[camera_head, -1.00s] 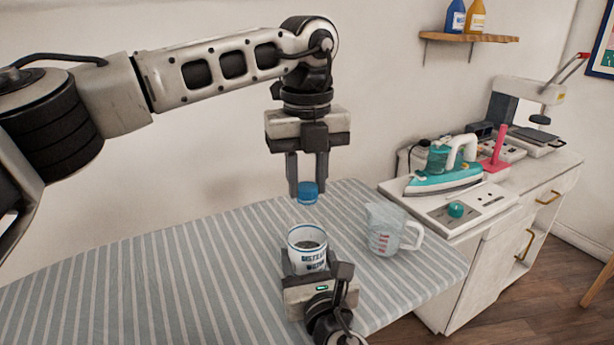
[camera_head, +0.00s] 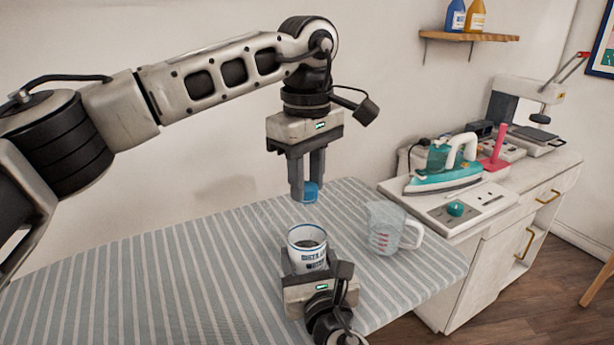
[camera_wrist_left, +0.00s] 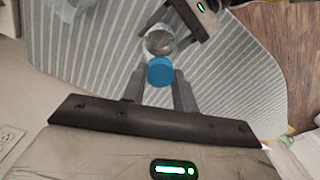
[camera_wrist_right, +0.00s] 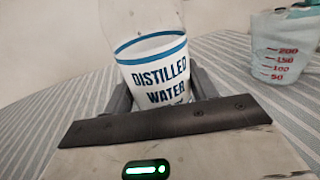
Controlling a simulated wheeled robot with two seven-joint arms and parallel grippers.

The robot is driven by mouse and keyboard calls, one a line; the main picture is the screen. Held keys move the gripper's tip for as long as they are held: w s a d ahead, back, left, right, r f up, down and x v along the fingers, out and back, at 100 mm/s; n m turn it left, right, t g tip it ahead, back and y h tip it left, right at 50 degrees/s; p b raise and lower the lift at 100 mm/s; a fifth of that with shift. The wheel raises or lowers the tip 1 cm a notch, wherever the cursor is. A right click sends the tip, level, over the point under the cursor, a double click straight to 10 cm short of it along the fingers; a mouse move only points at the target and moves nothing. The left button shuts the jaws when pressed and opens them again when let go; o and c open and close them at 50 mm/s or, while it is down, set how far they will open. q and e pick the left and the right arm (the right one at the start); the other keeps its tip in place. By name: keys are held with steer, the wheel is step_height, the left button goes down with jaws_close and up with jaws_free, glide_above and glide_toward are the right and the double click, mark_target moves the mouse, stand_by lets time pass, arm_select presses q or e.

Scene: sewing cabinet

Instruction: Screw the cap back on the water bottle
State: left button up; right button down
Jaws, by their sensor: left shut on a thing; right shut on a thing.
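The blue cap (camera_head: 311,192) is between the fingers of my left gripper (camera_head: 307,189), which is shut on it above the bottle. The cap also shows in the left wrist view (camera_wrist_left: 160,72), next to the clear top of the bottle (camera_wrist_left: 160,39). The water bottle (camera_head: 307,250) is upright, clear above, with a white, blue-banded "DISTILLED WATER" label, readable in the right wrist view (camera_wrist_right: 155,75). My right gripper (camera_head: 313,270) is shut around its lower part. I cannot tell whether the cap touches the bottle neck, which hardly shows.
A clear measuring jug (camera_head: 388,235) stands right of the bottle on the striped ironing surface (camera_head: 190,265). Beyond it is a white cabinet (camera_head: 500,225) with a teal iron (camera_head: 445,175) and a sewing machine (camera_head: 540,95). The surface's left side is clear.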

arm_select(q)
steer(key=m, duration=0.2)
steer(key=shift+m, duration=0.4)
steer(key=o, duration=1.1)
steer(key=shift+r, duration=2.25)
steer(key=shift+c, duration=0.4)
